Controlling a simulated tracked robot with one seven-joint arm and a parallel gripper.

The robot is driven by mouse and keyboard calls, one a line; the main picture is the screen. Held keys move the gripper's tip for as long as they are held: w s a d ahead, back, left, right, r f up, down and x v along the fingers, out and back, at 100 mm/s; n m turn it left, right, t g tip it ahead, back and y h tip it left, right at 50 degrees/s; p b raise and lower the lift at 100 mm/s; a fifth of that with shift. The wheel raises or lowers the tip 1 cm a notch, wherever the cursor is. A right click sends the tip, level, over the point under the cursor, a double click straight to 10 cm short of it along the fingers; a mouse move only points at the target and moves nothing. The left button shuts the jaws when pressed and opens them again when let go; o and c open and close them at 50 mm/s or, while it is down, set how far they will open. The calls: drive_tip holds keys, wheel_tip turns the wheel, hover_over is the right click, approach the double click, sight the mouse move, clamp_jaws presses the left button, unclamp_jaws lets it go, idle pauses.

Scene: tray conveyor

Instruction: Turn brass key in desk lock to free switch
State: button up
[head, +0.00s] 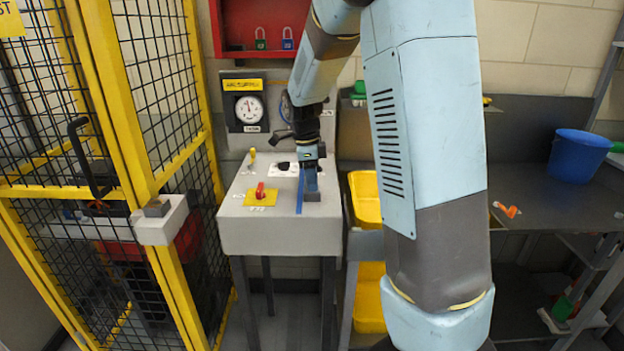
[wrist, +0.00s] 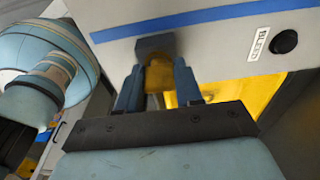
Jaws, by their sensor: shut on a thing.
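The brass key (wrist: 159,76) is between my gripper's blue fingers (wrist: 158,68) in the wrist view, its end at the dark grey lock block (wrist: 152,45). The block sits on the light grey desk (wrist: 215,62) beside a blue stripe. In the head view my gripper (head: 311,186) points down at the lock (head: 313,197) near the right of the desk top (head: 235,211); the key is hidden there. The red switch (head: 261,190) stands on a yellow plate to the left of my gripper. How far the key is turned I cannot tell.
A yellow knob (head: 252,154) stands at the desk's back left, below a round gauge (head: 249,109). A yellow mesh fence (head: 125,110) is close on the left. Yellow bins (head: 366,200) stand right of the desk. A black button (wrist: 285,42) beside a BLEED label shows in the wrist view.

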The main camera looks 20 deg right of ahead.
drive_tip(key=o, duration=1.2)
wheel_tip(320, 180, up, 13)
drive_tip(key=a, duration=0.2)
drive_tip(key=s+d+r+n+t+y, duration=0.1)
drive_tip(key=s+r+n+t, duration=0.15)
drive_tip(key=s+n, duration=0.45)
drive_tip(key=s+d+r+n+t, duration=0.1)
drive_tip(key=s+d+r+n, duration=0.2)
drive_tip(key=s, duration=0.6)
drive_tip(key=s+a+f+n+t, duration=0.1)
drive_tip(key=s+f+n+t, duration=0.1)
drive_tip(key=s+n, duration=0.9)
drive_tip(key=shift+s+a+f+n, duration=0.25)
drive_tip(key=shift+s+f+n, duration=0.05)
drive_tip(key=shift+s+f, duration=0.35)
